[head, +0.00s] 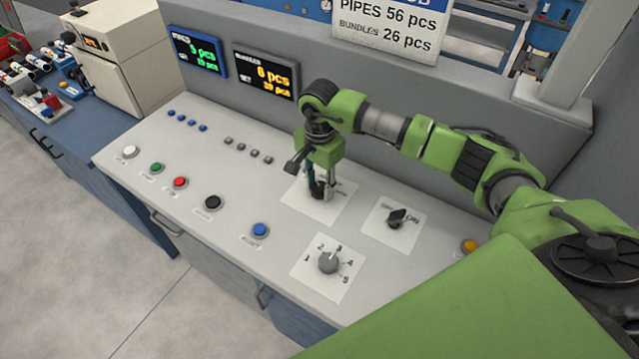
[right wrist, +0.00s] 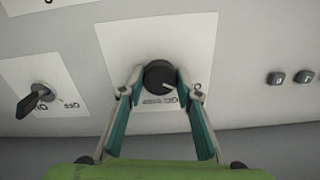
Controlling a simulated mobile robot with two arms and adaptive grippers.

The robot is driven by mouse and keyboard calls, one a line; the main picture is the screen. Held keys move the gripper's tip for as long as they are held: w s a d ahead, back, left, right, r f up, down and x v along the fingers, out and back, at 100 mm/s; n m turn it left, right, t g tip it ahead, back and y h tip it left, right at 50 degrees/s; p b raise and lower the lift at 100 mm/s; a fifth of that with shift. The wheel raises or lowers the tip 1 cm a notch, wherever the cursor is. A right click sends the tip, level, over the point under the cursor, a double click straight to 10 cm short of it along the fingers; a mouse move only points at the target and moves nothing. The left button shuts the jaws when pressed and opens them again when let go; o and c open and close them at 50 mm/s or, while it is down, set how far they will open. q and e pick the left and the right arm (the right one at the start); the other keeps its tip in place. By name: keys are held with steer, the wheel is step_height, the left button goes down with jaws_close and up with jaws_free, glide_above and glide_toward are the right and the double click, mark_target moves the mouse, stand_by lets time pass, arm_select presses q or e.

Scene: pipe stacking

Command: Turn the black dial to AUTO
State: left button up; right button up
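The black dial (right wrist: 160,75) is a round knob on a white label plate (right wrist: 192,30) in the right wrist view. A pale pointer mark on it points toward the lower right of that picture. The printing around it is upside down and too small to read surely. My right gripper (right wrist: 160,82) has its two fingers on either side of the dial, spread, with a narrow gap seeming to show beside it. In the head view my right gripper (head: 319,190) points down over the same plate (head: 335,212) and mostly hides the dial. My left gripper is not in view.
A black ON/OFF switch (head: 397,217) is right of the dial's plate. A grey numbered selector (head: 329,262) is nearer the front. A blue button (head: 260,230) and several other buttons lie to the left. Two displays (head: 266,73) stand behind on the panel's back wall.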

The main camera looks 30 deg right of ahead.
steer(key=shift+f+m+b, duration=0.1)
steer(key=shift+m+b, duration=0.2)
steer(key=shift+b, duration=0.05)
steer(key=m+b, duration=0.3)
steer(key=shift+f+m, duration=0.1)
steer(key=shift+m, duration=0.2)
steer(key=m+b, duration=0.2)
steer(key=m, duration=0.1)
steer(key=shift+m, duration=0.3)
steer(key=m+b, duration=0.2)
steer(key=m, duration=0.1)
steer(key=shift+w+m, duration=0.1)
steer(key=shift+m, duration=0.2)
steer(key=m+b, duration=0.2)
steer(key=m, duration=0.4)
steer(key=shift+d, duration=0.1)
steer(key=m+b, duration=0.1)
steer(key=m, duration=0.5)
steer(key=shift+r, duration=0.2)
steer(key=shift+m, duration=0.4)
steer(key=o, duration=1.1)
